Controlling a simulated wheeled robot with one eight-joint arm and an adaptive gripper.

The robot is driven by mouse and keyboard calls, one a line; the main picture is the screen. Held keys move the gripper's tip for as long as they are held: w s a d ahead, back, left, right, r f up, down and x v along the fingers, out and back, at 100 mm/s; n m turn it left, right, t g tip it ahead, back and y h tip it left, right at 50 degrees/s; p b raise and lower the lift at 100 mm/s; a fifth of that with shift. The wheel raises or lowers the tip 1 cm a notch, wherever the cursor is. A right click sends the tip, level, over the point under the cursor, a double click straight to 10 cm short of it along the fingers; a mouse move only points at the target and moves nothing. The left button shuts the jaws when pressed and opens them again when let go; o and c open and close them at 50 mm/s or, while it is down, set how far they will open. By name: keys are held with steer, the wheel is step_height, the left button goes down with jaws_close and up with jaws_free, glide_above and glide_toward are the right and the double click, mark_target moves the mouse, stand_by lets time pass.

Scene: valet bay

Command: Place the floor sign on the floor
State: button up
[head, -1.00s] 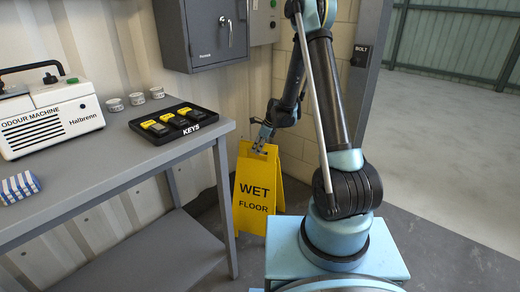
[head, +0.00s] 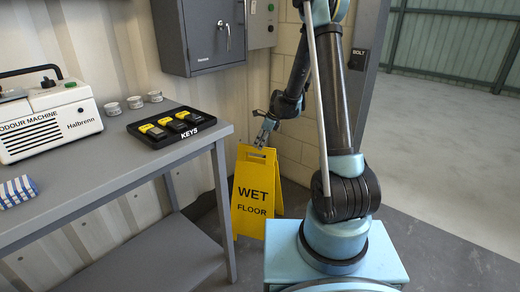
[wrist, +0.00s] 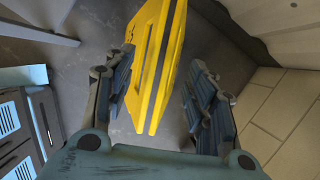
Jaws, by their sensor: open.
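The yellow floor sign (head: 254,200), marked WET FLOOR, stands upright on the grey floor between the table and the cream wall. My gripper (head: 266,134) is just above the sign's top edge in the head view. In the wrist view the sign (wrist: 160,65) runs up between the two spread fingers of my gripper (wrist: 160,100). The fingers are apart, with a gap visible on the right side of the sign; on the left the finger is close to it and I cannot tell whether it touches.
A grey table (head: 95,190) stands left of the sign, bearing a key tray (head: 165,143), several small tins and an odour machine (head: 50,122). A grey key cabinet (head: 212,38) hangs on the wall above. Open floor (head: 450,170) lies to the right.

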steer(key=s+d+r+n+h, duration=0.1)
steer(key=s+d+r+n, duration=0.4)
steer(key=s+d+r, duration=0.35)
steer(key=s+d+r+n+h, duration=0.1)
steer(key=s+d+r+n, duration=0.4)
steer(key=s+r, duration=0.55)
steer(key=s+d+f+n, duration=0.2)
steer(key=s+d+n, duration=0.1)
steer(key=s, duration=0.4)
steer(key=s+d+f+n+h, duration=0.1)
steer(key=s+d+f+n, duration=0.1)
steer(key=s, duration=0.5)
steer(key=s+d+f+n+t+h, duration=0.1)
steer(key=s+d+f+n, duration=0.1)
steer(key=s+d+n, duration=0.2)
steer(key=s+n, duration=0.2)
steer(key=s, duration=0.1)
steer(key=shift+d+f, duration=0.3)
steer(key=shift+f, duration=0.05)
